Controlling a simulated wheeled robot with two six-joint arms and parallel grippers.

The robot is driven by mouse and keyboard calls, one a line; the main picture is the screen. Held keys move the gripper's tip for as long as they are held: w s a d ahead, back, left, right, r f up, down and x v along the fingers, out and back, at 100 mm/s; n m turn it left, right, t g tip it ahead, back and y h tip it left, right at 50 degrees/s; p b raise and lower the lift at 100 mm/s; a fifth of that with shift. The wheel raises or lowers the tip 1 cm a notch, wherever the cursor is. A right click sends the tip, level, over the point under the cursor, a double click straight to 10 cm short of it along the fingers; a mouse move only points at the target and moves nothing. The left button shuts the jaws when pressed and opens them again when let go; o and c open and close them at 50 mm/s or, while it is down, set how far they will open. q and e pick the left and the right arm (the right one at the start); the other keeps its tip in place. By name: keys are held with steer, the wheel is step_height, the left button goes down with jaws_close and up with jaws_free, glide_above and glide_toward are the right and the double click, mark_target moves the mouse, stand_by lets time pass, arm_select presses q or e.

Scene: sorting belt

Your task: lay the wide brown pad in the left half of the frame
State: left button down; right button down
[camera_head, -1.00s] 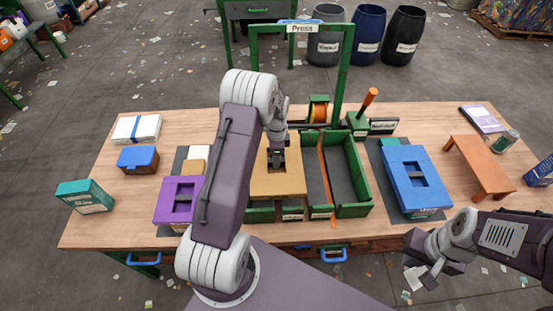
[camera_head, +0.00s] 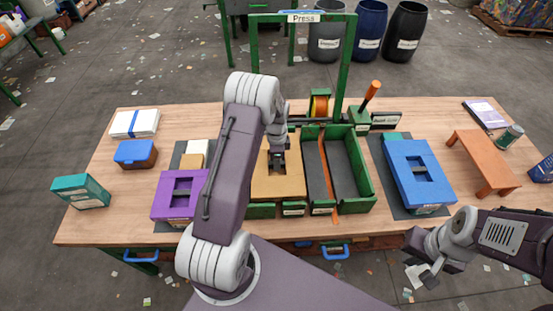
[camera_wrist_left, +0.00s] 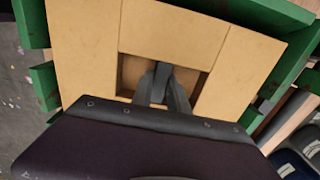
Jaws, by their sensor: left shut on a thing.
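The wide brown pad (camera_head: 277,188) is a tan block with a recessed slot in its middle. It lies over the left half of the green frame (camera_head: 262,211), and whether it touches the bottom is hidden. My left gripper (camera_head: 277,163) reaches down into the slot and is shut on the pad. In the left wrist view, the fingers (camera_wrist_left: 160,87) are in the slot of the pad (camera_wrist_left: 85,45), with green frame walls (camera_wrist_left: 45,85) at its sides.
A purple block (camera_head: 178,195) stands left of the frame and a blue block (camera_head: 420,177) on a dark mat to the right. A green press arch (camera_head: 344,65) rises behind. An orange strap (camera_head: 325,165) runs along the frame's middle. An orange bench (camera_head: 480,160) stands far right.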

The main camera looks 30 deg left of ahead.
arm_select(q)
steer(key=shift+f, duration=1.1)
arm_select(e)
steer(key=shift+f, duration=0.7)
arm_select(q)
steer(key=shift+f+b, duration=0.1)
steer(key=shift+b, duration=0.25)
steer(key=shift+f+b, duration=0.4)
steer(key=shift+f, duration=0.3)
steer(key=c, duration=1.2)
jaws_free()
steer(key=shift+r, duration=0.1)
arm_select(e)
steer(key=shift+f, duration=0.4)
arm_select(q)
step_height(320, 180, up, 9)
steer(key=shift+r, duration=0.1)
arm_select(e)
steer(key=shift+f, duration=0.1)
